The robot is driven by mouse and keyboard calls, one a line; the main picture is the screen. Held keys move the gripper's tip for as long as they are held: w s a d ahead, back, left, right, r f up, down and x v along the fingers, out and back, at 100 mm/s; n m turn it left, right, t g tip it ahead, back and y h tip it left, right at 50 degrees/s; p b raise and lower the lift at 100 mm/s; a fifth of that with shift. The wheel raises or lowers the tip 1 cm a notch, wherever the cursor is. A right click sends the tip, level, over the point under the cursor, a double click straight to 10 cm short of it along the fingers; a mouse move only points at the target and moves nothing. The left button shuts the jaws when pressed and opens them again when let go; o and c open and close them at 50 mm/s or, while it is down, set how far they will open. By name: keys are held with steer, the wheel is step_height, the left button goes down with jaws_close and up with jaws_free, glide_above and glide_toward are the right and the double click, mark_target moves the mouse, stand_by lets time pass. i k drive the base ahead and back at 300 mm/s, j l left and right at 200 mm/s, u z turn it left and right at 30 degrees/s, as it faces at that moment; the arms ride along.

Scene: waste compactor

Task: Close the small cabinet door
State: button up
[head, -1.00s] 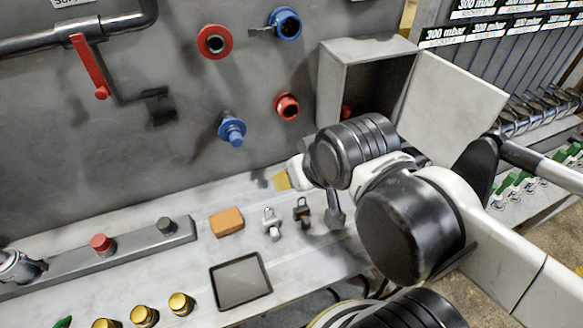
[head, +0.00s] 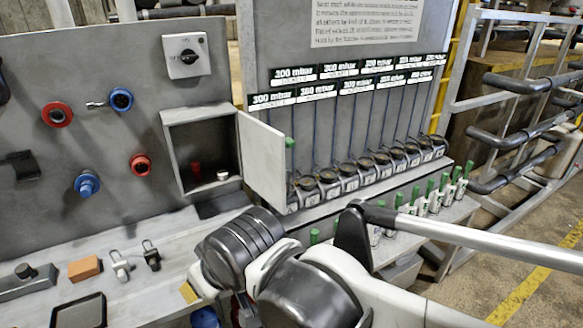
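The small grey cabinet (head: 170,156) is fixed to the grey panel, left of the picture's middle. Its pale door (head: 262,160) stands wide open, swung out to the right from the cabinet's right edge. Inside are a red object (head: 197,168) and a short silver cylinder (head: 222,174). My arm's dark and white links fill the lower middle, below the cabinet and door and apart from them in the picture. A small yellow part (head: 189,292) shows at the arm's left end. The gripper's fingers cannot be made out, so its opening is unclear.
A row of gauges (head: 352,178) with green-handled valves (head: 430,188) stands right of the door. A rotary switch (head: 186,56) is above the cabinet. Handrails (head: 520,85) stand far right.

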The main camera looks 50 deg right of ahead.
mark_target(262, 147)
steer(key=l+u, duration=0.1)
steer(key=l, duration=0.35)
steer(key=k+l+u, duration=0.15)
steer(key=l, duration=0.3)
steer(key=l+u, duration=0.1)
steer(key=l, duration=0.35)
steer(key=k+l+u, duration=0.15)
steer(key=l, duration=0.3)
steer(key=k+l+u, duration=0.1)
steer(key=l, duration=0.3)
steer(key=k+l+u, duration=0.15)
steer(key=l, duration=0.3)
steer(key=i+l+u, duration=0.1)
steer(key=l, duration=0.35)
